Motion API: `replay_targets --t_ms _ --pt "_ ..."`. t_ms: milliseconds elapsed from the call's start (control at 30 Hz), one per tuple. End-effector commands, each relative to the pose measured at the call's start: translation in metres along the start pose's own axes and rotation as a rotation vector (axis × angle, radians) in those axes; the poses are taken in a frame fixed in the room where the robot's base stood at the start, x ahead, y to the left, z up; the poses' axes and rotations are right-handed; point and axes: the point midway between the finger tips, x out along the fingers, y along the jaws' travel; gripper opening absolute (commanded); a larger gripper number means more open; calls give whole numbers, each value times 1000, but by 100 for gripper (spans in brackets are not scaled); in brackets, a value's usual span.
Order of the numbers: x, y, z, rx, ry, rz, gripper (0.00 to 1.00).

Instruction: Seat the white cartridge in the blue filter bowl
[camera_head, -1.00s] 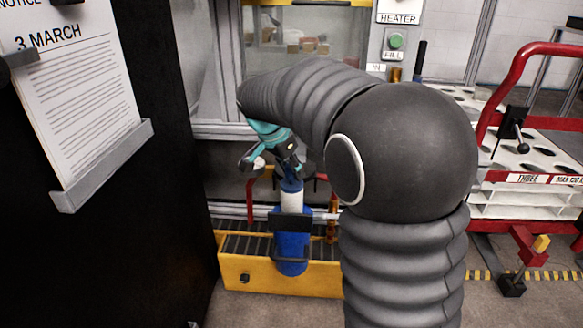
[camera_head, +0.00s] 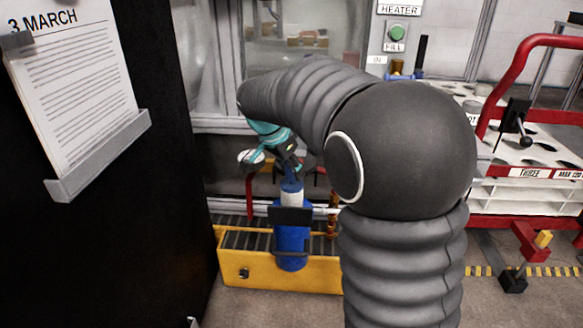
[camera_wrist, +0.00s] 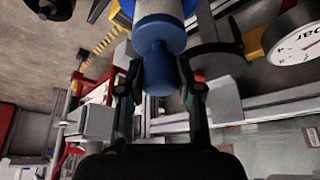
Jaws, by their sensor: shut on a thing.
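The white cartridge (camera_head: 292,197) with a blue end cap stands upright in the mouth of the blue filter bowl (camera_head: 291,250). Its lower part is hidden inside the bowl, and a short white band shows above the rim. My gripper (camera_head: 290,172) is above, shut on the cap end. In the wrist view the fingers (camera_wrist: 160,88) lie either side of the blue cap, and the white cartridge body (camera_wrist: 158,18) runs into the bowl (camera_wrist: 126,7). A dark bracket (camera_head: 291,219) crosses the front of the bowl. How deep the cartridge sits cannot be seen.
The bowl stands at a yellow roller conveyor (camera_head: 285,277). A dark panel with a notice (camera_head: 75,85) is close at left. A red-railed rack (camera_head: 530,150) stands at right. A round gauge (camera_wrist: 298,42) shows in the wrist view.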

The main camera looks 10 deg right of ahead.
Motion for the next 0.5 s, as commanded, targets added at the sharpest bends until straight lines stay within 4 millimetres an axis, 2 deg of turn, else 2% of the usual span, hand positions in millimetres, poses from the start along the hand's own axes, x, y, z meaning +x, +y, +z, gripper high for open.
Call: replay_targets --t_ms 500 --pt "11 0 5 0 0 0 4"
